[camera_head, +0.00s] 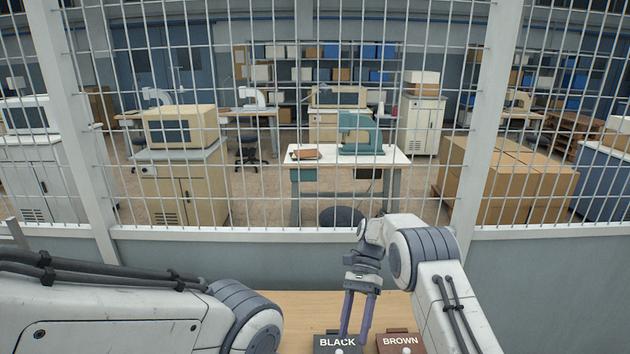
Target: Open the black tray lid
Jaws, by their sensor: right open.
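The black tray lid (337,344), lettered BLACK, shows at the bottom edge of the head view on the wooden table.
A brown tray lid (399,342), lettered BROWN, sits just right of the black one. The wooden table (290,312) is bare behind the lids. A low grey wall with a white wire fence (250,234) stands beyond the table. Workbenches and cardboard boxes are behind the fence.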

